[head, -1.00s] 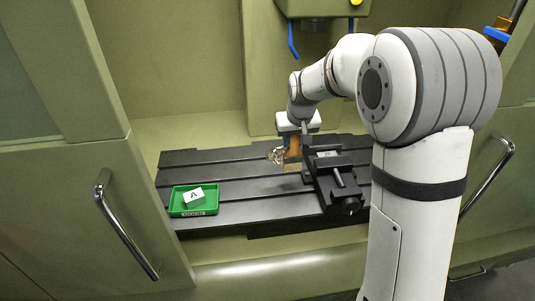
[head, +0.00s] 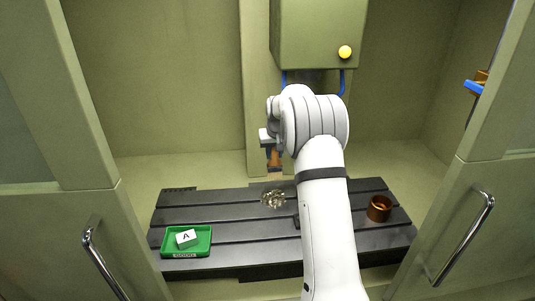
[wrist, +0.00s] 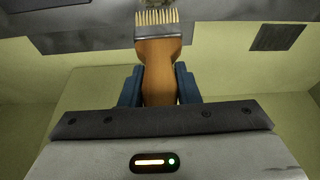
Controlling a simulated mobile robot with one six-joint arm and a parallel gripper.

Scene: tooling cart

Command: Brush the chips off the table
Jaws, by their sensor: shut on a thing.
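The chips (head: 273,199) lie in a pale, shiny heap on the dark slotted table (head: 225,216), left of my arm. My gripper (wrist: 158,82) is shut on the brown handle of a brush (wrist: 157,52); its blue fingers press the handle from both sides. The pale bristles point to the top of the wrist view, where a bit of the chips (wrist: 157,3) shows at the edge. In the head view the brush (head: 274,159) appears above the table's back edge, behind the chips, apart from them. My arm partly hides it.
A green tray (head: 168,242) holding a block marked A (head: 187,238) stands at the table's left front. A brown cup (head: 379,208) stands at the right. My arm covers the table's middle, including most of the vise. Door handles (head: 462,240) flank the opening.

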